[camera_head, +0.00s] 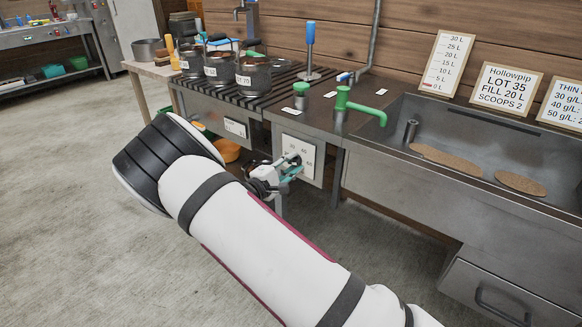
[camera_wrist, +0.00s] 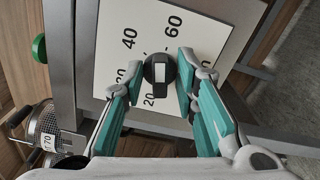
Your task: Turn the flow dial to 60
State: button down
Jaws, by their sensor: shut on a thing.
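The flow dial is a dark round knob with a pale mark (camera_wrist: 160,70), set on a white scale plate (camera_wrist: 205,42) with printed numbers including 40 and 60. In the head view the plate (camera_head: 318,173) is on the bench front, below the green tap. My gripper (camera_wrist: 161,72) has its teal-padded fingers on either side of the knob, shut on it. In the head view my gripper (camera_head: 290,168) covers the knob and part of the plate. I cannot tell exactly which number the knob points to.
A green tap (camera_head: 360,107) stands above the dial beside a metal sink (camera_head: 450,125). An orange bowl (camera_head: 226,150) sits below the bench. Open floor lies to the left.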

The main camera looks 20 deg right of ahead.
jog(key=shift+f+m+b, duration=0.1)
jog(key=shift+m+b, duration=0.5)
jog(key=shift+m, duration=0.8)
jog(key=shift+d+m, duration=0.2)
jog(key=shift+m, duration=0.1)
jog(key=c, duration=1.6)
grip_release()
jog(key=shift+c, duration=0.2)
jog(key=shift+s+a, duration=0.15)
jog(key=shift+a, duration=0.15)
jog(key=v, duration=1.1)
jog(key=shift+s+a, duration=0.15)
jog(key=shift+a, duration=0.05)
